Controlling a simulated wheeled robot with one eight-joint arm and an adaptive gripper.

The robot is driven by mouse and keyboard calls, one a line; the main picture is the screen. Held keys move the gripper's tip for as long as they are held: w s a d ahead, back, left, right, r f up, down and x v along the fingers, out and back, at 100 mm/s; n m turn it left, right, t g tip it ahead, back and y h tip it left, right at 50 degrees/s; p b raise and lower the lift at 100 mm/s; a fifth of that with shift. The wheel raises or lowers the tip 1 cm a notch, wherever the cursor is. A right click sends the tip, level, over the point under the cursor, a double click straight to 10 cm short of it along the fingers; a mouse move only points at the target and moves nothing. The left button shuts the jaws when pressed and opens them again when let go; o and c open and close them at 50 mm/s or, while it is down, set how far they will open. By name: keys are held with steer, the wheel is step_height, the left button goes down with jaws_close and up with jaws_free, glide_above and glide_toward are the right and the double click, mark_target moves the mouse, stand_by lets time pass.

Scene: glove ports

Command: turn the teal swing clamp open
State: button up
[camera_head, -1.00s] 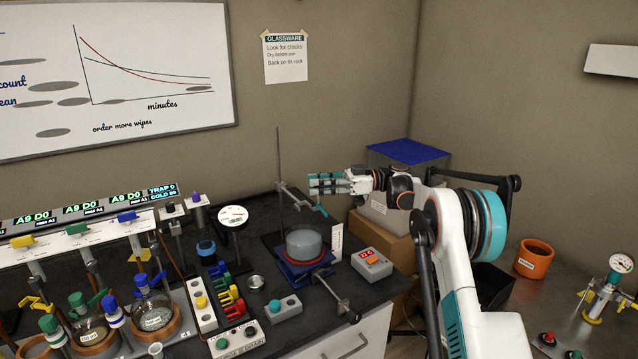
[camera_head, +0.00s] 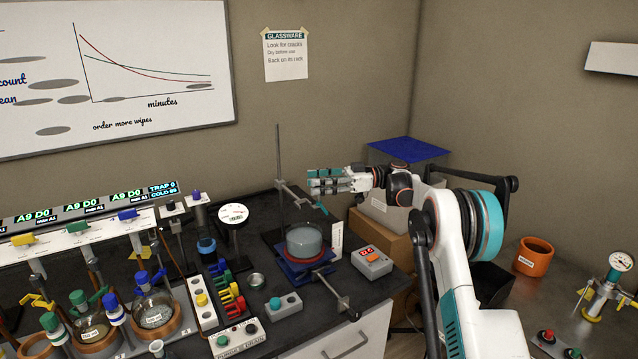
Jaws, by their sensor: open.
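A thin teal bar (camera_head: 320,207), which looks like the swing clamp's lever, slants down to the right near the end of the grey clamp arm (camera_head: 297,194) on the upright stand rod (camera_head: 279,155). My gripper (camera_head: 312,182), with teal finger pads, reaches in from the right and points left. It is open, with its fingers one above the other, just above the teal bar and close to the rod. From this view I cannot tell whether it touches the clamp. The clamp's joint is small and partly hidden behind the fingers.
A glass vessel (camera_head: 305,240) sits on a blue-and-red stand below my gripper. A red-lit control box (camera_head: 371,262) is right of it. A blue-topped box (camera_head: 408,150) stands behind my arm. Flasks and valves crowd the left.

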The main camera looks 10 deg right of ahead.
steer(key=d, duration=1.2)
steer(key=shift+s, duration=0.2)
